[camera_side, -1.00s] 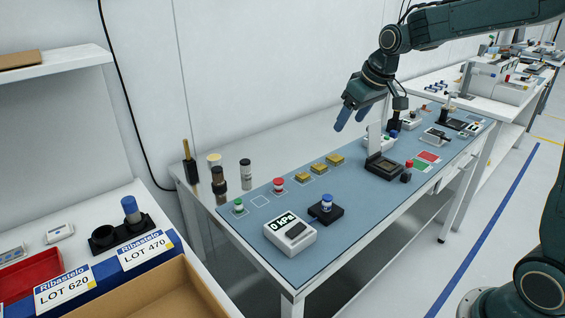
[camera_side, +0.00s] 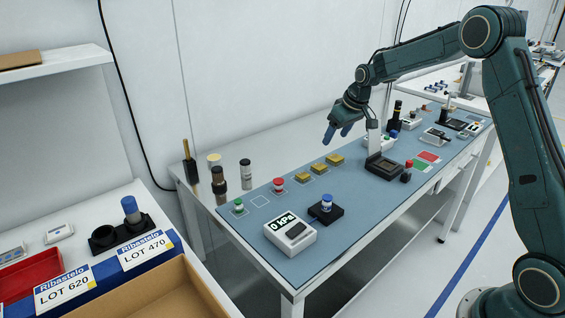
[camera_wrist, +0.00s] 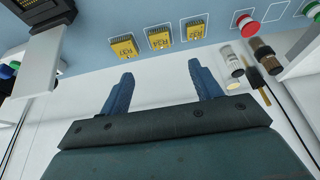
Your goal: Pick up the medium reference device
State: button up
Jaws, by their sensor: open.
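Three gold blocks with dark print, likely the reference devices, lie in a row on the blue mat: a left one (camera_side: 303,176), a middle one (camera_side: 319,168) and a right one (camera_side: 335,159). The wrist view shows the same row, with one block at its left (camera_wrist: 124,46), one in the middle (camera_wrist: 160,39) and one at its right (camera_wrist: 195,30). I cannot tell from size or print which is the medium one. My gripper (camera_side: 337,133) is open and empty above the row, apart from it. In the wrist view, its blue fingers (camera_wrist: 160,72) point toward the blocks.
A black socket fixture (camera_side: 384,166) with an upright plate stands right of the row. A red-topped button (camera_side: 279,184) and a green one (camera_side: 238,207) stand to its left. Dark cylinders (camera_side: 219,180) stand at the back left. A pressure gauge (camera_side: 290,233) sits in front.

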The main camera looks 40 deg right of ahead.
send_over(320, 166)
jog(key=s, duration=0.2)
jog(key=shift+s+f, duration=0.2)
jog(key=shift+f, duration=3.7)
jog(key=shift+x, duration=2.6)
jog(key=c, duration=1.1)
